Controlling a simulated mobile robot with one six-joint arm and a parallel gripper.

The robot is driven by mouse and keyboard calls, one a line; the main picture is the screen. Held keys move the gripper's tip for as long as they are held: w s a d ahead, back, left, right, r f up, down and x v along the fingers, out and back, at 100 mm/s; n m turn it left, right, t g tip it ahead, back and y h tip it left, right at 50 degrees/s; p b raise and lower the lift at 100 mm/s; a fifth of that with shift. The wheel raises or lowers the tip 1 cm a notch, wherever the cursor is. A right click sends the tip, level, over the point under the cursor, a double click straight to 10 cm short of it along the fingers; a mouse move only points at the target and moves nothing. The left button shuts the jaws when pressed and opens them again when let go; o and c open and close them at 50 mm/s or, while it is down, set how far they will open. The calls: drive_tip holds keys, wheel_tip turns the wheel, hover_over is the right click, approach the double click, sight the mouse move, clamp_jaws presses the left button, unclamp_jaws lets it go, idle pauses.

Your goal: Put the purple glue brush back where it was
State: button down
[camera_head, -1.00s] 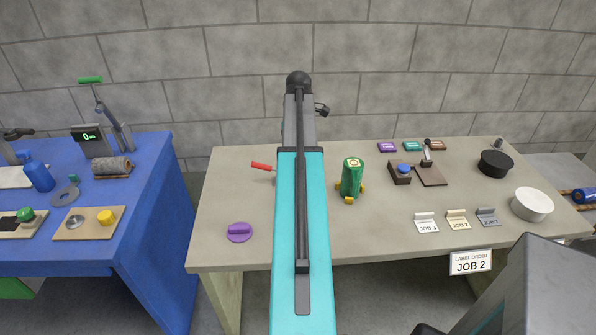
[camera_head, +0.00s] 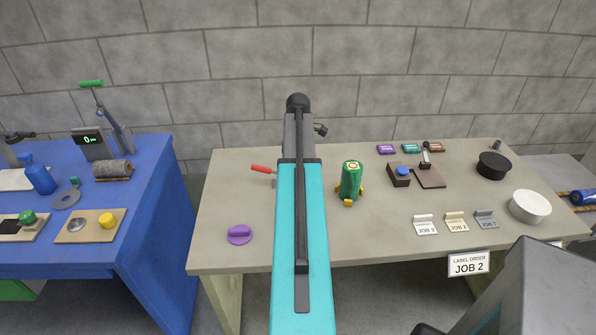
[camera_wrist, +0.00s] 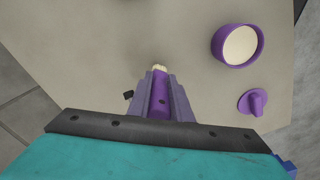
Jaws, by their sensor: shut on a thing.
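The purple glue brush (camera_wrist: 161,84), with pale bristles at its tip, is held between the jaws of my gripper (camera_wrist: 163,90) in the wrist view. Up and to the right of it, apart from it, stands a round purple pot (camera_wrist: 238,45) with a cream inside. A purple lid with a raised grip (camera_wrist: 252,102) lies below the pot, and it also shows at the front left of the grey table in the head view (camera_head: 240,235). In the head view my arm hides the gripper, brush and pot.
On the grey table (camera_head: 215,205), a red-handled tool (camera_head: 262,169) is left of my arm and a green cylinder with yellow feet (camera_head: 351,180) is right of it. Job cards (camera_head: 457,222) and a white round container (camera_head: 530,206) are further right. A blue table (camera_head: 150,200) stands left.

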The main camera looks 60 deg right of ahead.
drive_tip(key=shift+f, duration=0.7)
drive_tip(key=shift+f, duration=0.1)
drive_tip(key=c, duration=1.6)
unclamp_jaws()
drive_tip(key=shift+r+b, duration=1.05)
drive_tip(key=shift+r, duration=5.05)
